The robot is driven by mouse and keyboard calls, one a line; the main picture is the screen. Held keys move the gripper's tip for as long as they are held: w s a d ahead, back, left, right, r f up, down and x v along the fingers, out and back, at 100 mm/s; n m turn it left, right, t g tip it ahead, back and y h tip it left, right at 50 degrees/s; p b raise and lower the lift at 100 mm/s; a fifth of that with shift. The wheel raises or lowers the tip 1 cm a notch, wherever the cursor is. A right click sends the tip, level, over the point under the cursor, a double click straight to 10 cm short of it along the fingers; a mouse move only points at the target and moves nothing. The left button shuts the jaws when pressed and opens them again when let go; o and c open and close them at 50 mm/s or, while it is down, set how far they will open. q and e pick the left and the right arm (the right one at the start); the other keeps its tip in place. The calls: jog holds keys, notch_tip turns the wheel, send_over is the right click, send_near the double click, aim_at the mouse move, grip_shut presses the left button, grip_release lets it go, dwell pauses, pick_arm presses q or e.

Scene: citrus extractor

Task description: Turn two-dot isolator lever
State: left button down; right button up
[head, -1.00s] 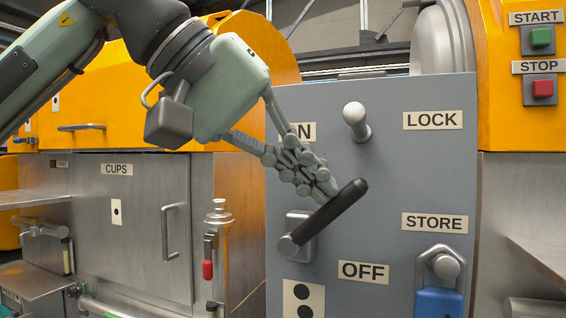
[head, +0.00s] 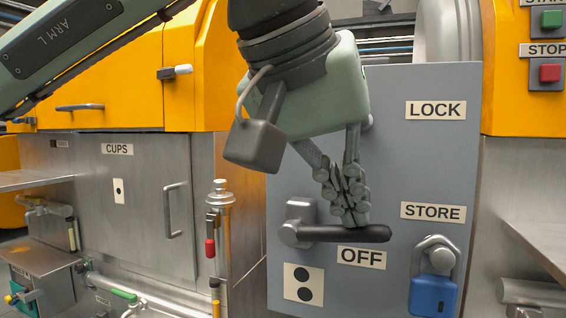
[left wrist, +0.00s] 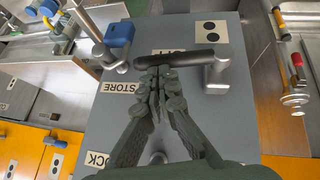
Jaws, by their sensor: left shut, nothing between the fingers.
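The isolator lever (head: 345,234) has a black handle on a grey pivot (head: 297,228), above a two-dot label (head: 303,284) on the grey panel. The handle lies about level, pointing right, just above the OFF label (head: 361,257). My left gripper (head: 355,222) is shut, with its fingertips at the top side of the handle and nothing between them. In the left wrist view the shut fingertips (left wrist: 160,72) meet the edge of the handle (left wrist: 188,60). The ON label is hidden behind my left gripper and arm. My right gripper is not in view.
A blue padlock (head: 434,293) hangs on a peg under the STORE label (head: 433,212). The LOCK label (head: 436,110) is higher on the panel. Green START (head: 551,19) and red STOP (head: 550,72) buttons are at upper right. The CUPS door (head: 135,200) is at left.

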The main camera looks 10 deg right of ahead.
pick_arm(q)
jog(key=shift+s+d+f, duration=0.1)
jog(key=shift+d+f, duration=0.1)
jog(key=shift+f, duration=0.1)
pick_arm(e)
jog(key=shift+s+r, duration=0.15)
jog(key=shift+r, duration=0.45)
